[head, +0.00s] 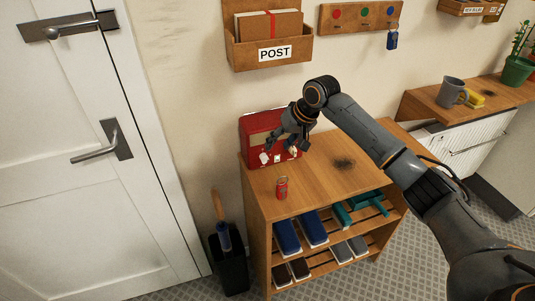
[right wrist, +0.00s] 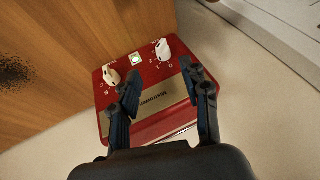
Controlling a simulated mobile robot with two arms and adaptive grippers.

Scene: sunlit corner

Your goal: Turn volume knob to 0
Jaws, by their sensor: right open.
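A red radio (head: 256,122) with a pale front panel stands on the wooden shelf unit's top against the wall. It also shows in the right wrist view (right wrist: 150,126), seen from close above. It has two white knobs: one (head: 264,157), which appears as the right-hand knob (right wrist: 163,50) in the wrist view with small marks beside it, and another (right wrist: 110,77). I cannot read for sure which is volume. My right gripper (head: 287,141) is open in front of the radio; its fingers (right wrist: 160,76) appear apart and empty. My left gripper is out of view.
A small red can (head: 282,188) stands near the shelf's front edge. The shelf top (head: 325,180) is otherwise mostly clear, with a dark stain. A POST box (head: 262,58) hangs on the wall above. A white door (head: 75,190) is at left.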

